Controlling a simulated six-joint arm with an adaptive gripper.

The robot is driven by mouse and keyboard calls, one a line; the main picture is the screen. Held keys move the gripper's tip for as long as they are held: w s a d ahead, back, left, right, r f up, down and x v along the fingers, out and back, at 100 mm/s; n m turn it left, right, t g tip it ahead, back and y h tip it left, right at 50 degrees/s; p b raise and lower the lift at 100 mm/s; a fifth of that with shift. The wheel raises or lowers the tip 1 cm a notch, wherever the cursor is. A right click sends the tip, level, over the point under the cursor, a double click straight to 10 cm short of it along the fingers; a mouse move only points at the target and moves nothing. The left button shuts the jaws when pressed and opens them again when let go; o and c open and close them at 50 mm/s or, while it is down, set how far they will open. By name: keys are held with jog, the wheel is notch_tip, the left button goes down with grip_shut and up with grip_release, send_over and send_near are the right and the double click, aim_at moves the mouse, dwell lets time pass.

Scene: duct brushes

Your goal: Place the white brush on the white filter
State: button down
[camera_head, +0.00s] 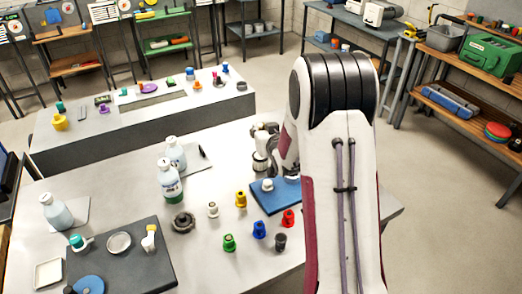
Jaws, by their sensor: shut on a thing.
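My gripper (265,170) is at the end of my arm, over the blue pad (288,199), pointing down. It is shut on a small white piece (267,186), which I take for the white brush; the fingers are small and partly hidden by my arm. The white piece shows at the pad's left part; I cannot tell whether it touches the pad. Another small white piece (213,210) stands upright on the table left of the pad. It may be the white filter, but it is too small to be sure.
Yellow (241,199), green (229,243), blue (259,229), red (288,218) and black (280,243) pieces stand near the pad. A dark ring (183,222) and white bottles (170,182) stand to the left. A dark tray (125,268) lies front left.

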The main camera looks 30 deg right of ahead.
jog(key=shift+f, duration=2.35)
jog(key=shift+f, duration=0.1)
jog(key=shift+f, duration=1.75)
jog(key=shift+f, duration=0.1)
jog(key=c, duration=2)
grip_release()
jog(key=shift+v, duration=6.05)
